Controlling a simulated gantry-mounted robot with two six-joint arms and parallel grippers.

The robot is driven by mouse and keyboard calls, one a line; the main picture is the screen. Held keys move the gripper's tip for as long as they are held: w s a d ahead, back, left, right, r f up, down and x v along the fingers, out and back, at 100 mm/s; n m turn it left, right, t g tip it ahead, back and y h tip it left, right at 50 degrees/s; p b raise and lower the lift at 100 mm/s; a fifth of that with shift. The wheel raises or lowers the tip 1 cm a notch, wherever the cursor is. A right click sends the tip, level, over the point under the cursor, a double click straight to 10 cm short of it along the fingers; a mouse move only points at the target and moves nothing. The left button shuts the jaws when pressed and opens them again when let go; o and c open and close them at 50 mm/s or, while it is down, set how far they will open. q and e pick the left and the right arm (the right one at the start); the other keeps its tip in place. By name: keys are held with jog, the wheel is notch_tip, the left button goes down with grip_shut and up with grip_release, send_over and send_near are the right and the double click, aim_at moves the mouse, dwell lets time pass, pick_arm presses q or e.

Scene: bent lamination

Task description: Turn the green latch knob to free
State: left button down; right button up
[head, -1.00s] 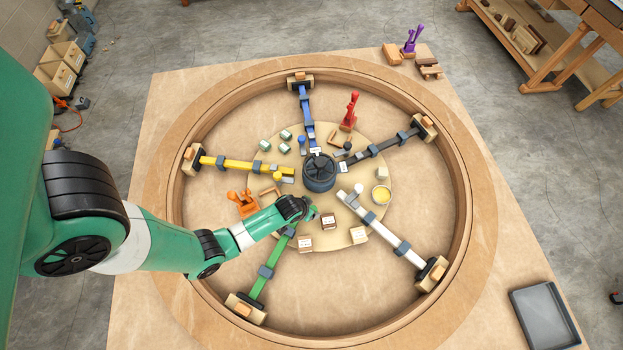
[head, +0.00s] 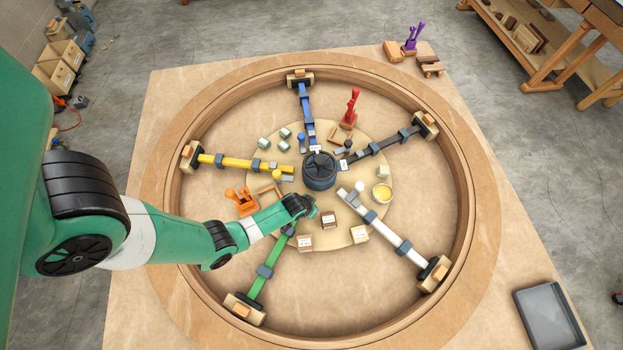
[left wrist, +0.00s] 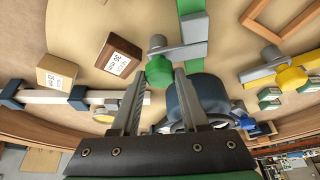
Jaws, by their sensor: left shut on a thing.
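The green latch knob (left wrist: 159,71) sits at the inner end of the green bar (left wrist: 193,45), beside a grey latch piece (left wrist: 182,51). My left gripper (left wrist: 163,74) is shut on the knob, one finger on each side of it. In the head view the green bar (head: 264,271) runs from the rim block toward the hub, and my left gripper (head: 307,209) covers its inner end. The knob is mostly hidden there by my wrist. My right gripper is not in view.
A dark central hub (head: 319,178) stands close to my left gripper. Small labelled blocks (head: 329,220) lie just right of it. The white bar (head: 398,244), yellow bar (head: 226,163) and orange clamp (head: 241,201) are around it.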

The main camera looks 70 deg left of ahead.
pick_arm(q)
jog(key=shift+m, duration=0.3)
jog(key=shift+a+m+t+h, duration=0.15)
jog(key=shift+m+h, duration=0.15)
jog(key=shift+m, duration=0.3)
jog(key=shift+m+t+h, duration=0.15)
jog(key=shift+m+h, duration=0.15)
jog(key=shift+m, duration=0.3)
jog(key=m, duration=0.2)
jog(key=m+h, duration=0.1)
jog(key=m, duration=0.1)
jog(key=shift+a+h+b, duration=0.1)
jog(key=shift+h+b, duration=0.2)
jog(key=shift+b, duration=0.05)
jog(key=shift+r+m+h, duration=0.1)
jog(key=shift+m+h, duration=0.3)
jog(key=shift+m, duration=0.8)
jog(key=m+h+p, duration=0.1)
jog(key=m, duration=0.2)
jog(key=shift+a+m+p, duration=0.15)
jog(key=shift+m+p, duration=0.15)
jog(key=shift+m+g+h, duration=0.4)
jog(key=shift+m+h, duration=0.1)
jog(key=shift+m, duration=0.7)
jog(key=shift+w+a+f+m+g+h+b, duration=0.1)
jog(key=shift+m+g+h+b, duration=0.05)
jog(key=shift+m, duration=0.45)
jog(key=shift+f+m+g+h+b, duration=0.1)
jog(key=shift+m+g+h+b, duration=0.05)
jog(key=shift+m, duration=0.45)
